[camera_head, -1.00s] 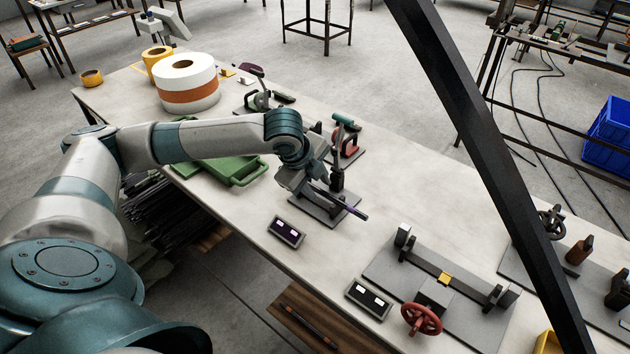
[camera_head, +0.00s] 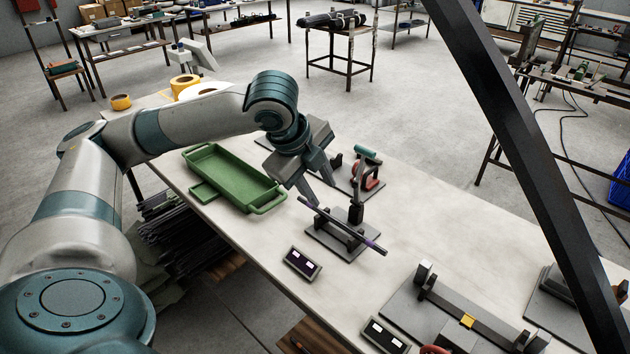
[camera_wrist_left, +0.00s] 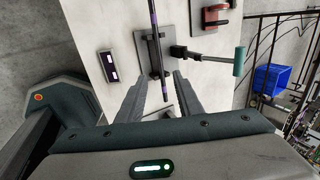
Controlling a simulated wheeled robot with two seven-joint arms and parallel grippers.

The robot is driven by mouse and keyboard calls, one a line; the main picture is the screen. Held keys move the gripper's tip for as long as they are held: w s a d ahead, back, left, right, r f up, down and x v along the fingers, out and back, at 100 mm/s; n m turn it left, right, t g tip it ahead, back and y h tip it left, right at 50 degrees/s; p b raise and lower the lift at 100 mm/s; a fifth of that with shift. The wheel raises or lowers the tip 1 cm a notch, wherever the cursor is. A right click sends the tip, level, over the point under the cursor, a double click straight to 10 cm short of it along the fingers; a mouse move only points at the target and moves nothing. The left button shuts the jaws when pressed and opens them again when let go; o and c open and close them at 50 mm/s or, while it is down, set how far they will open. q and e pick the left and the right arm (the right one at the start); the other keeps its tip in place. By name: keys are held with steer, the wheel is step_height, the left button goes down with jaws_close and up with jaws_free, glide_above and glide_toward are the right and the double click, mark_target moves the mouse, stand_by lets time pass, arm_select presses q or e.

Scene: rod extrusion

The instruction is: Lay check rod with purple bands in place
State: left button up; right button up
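The check rod (camera_head: 369,242), dark with purple bands, lies across the small stand (camera_head: 322,242) with a grey base plate. Its contact with the supports is too small to confirm. The rod also shows in the left wrist view (camera_wrist_left: 154,32), running between the fingers' lines. My left gripper (camera_head: 316,204) is open, its fingertips just above and behind the rod's left part, apart from it as far as I can see. In the left wrist view the open fingers (camera_wrist_left: 156,88) are spread to either side of the rod's near end. My right gripper is not in view.
A dark display box with two lit windows (camera_head: 301,264) sits in front of the stand. A teal-handled clamp (camera_head: 367,153) stands close behind it. A green tray (camera_head: 235,178) lies left, a long fixture (camera_head: 450,307) right. A dark diagonal beam (camera_head: 530,165) crosses the view.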

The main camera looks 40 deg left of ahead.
arm_select(q)
steer(key=shift+v, duration=1.4)
steer(key=shift+s+f, duration=0.1)
